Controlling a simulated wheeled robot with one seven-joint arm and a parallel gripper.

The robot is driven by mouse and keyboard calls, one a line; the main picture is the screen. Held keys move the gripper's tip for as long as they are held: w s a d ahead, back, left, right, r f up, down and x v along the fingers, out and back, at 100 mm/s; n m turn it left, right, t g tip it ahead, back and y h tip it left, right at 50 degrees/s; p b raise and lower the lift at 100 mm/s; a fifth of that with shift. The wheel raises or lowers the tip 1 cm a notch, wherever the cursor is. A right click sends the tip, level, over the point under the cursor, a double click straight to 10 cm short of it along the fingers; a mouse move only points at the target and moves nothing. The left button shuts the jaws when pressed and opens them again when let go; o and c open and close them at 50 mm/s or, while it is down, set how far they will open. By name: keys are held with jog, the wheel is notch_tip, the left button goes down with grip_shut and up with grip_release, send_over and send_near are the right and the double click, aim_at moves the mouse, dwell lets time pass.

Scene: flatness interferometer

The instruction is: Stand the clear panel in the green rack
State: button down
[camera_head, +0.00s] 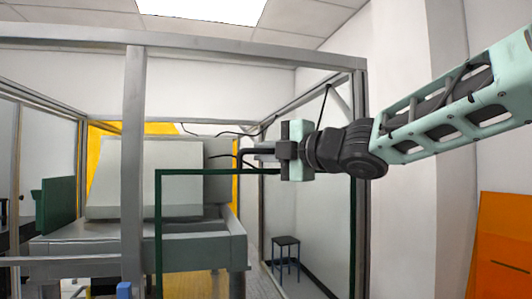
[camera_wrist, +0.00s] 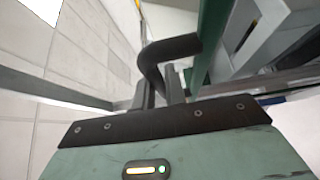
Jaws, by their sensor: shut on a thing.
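The clear panel (camera_head: 158,235) is a large see-through sheet with a dark green border, upright in front of the machine in the head view. Its bottom runs out of the picture. My gripper (camera_head: 252,153) is at its top edge, shut on the panel; the exact contact is hard to make out. In the wrist view a dark green strip (camera_wrist: 212,42), seemingly the panel's border, runs up beside a dark bent finger (camera_wrist: 165,58). A dark green upright plate (camera_head: 57,205) stands at the far left; I cannot tell whether it belongs to the green rack.
A grey metal frame with a near post (camera_head: 134,180) encloses a pale boxy machine (camera_head: 145,175) on a grey bench (camera_head: 195,250). A stool (camera_head: 286,255) stands behind the panel. An orange board (camera_head: 503,245) is at the right. A small blue object (camera_head: 124,290) shows at the bottom.

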dwell(0.5)
jog(key=b, duration=0.5)
send_over(267, 230)
jog(key=shift+w+a+f, duration=0.1)
jog(key=shift+a+f, duration=0.05)
jog(key=shift+f, duration=2.3)
jog(key=shift+f+b, duration=2.1)
jog(key=shift+f, duration=0.2)
jog(key=shift+f+b, duration=3.15)
jog(key=c, duration=1.4)
grip_release()
jog(key=shift+o, duration=0.2)
jog(key=shift+f, duration=0.2)
jog(key=b+v, duration=0.2)
jog(key=v, duration=1.5)
jog(key=shift+b, duration=0.4)
